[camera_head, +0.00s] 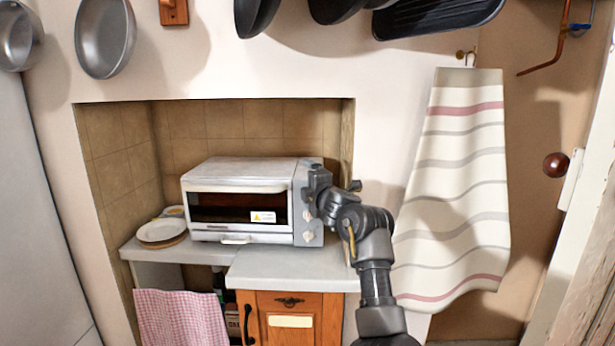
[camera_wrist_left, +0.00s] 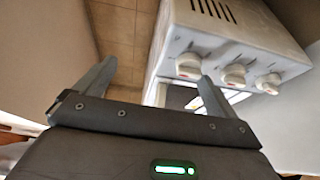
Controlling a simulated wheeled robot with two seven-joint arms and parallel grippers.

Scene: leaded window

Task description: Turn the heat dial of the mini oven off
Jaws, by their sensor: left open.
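The mini oven (camera_head: 236,187) is a white box with a dark glass door, standing on the counter in the wall niche. Its control panel is on the right of its front. Two pale dials, a middle one (camera_head: 307,215) and a lower one (camera_head: 308,238), show there; my gripper hides the upper panel. The left wrist view shows three white dials in a row, (camera_wrist_left: 189,66), (camera_wrist_left: 234,75) and (camera_wrist_left: 268,83); I cannot read which is heat. My left gripper (camera_head: 314,183) is open and empty at the panel's upper part. Its right finger is near the dials; contact is unclear. My right gripper is out of view.
Plates (camera_head: 162,230) lie on the counter left of the oven. A striped towel (camera_head: 455,190) hangs right of the niche. Pans (camera_head: 105,38) hang above. A wooden cabinet (camera_head: 290,318) and checked cloth (camera_head: 182,318) are below. The counter (camera_head: 285,268) before the oven is clear.

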